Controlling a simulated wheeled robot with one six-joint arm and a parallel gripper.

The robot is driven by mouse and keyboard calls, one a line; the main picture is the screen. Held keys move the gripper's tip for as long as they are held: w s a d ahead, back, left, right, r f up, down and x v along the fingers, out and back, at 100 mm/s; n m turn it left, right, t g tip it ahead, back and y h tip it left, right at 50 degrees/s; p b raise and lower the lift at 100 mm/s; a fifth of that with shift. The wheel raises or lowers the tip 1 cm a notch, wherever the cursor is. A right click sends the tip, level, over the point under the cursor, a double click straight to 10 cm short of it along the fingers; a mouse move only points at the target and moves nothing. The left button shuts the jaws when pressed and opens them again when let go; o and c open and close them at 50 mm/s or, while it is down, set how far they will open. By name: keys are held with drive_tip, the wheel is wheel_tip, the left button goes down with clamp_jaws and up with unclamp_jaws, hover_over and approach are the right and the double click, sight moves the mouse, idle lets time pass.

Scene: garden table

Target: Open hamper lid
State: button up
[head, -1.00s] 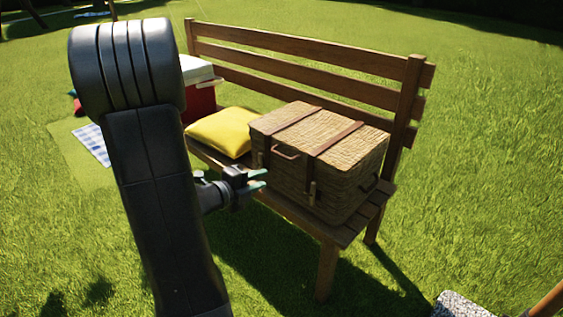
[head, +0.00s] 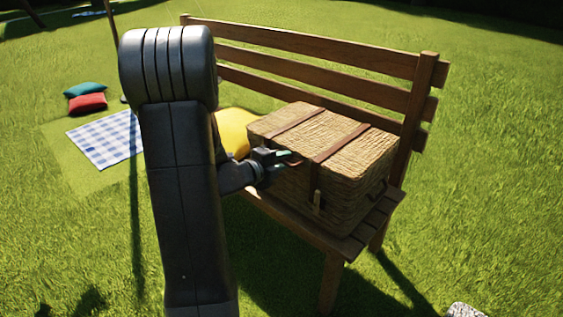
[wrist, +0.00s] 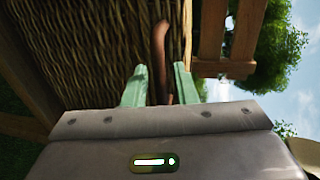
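The wicker hamper (head: 340,185) stands on the wooden bench with its lid (head: 315,130) closed. Two brown leather straps run over the lid. My gripper (head: 288,155) is at the hamper's front, by the brown handle. In the wrist view the handle (wrist: 161,50) lies between the two green fingers of my gripper (wrist: 160,75). The fingers are apart, with a narrow gap seen on each side of the handle, so the gripper looks open around it. The hamper's woven front (wrist: 90,50) is close ahead. My arm hides part of the bench.
The bench (head: 320,55) has a slatted back behind the hamper. A yellow cushion (head: 235,130) lies left of the hamper, partly behind my arm. A checked blanket (head: 105,140) and red (head: 87,103) and teal (head: 85,89) cushions are on the left. Open grass lies in front.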

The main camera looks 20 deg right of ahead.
clamp_jaws()
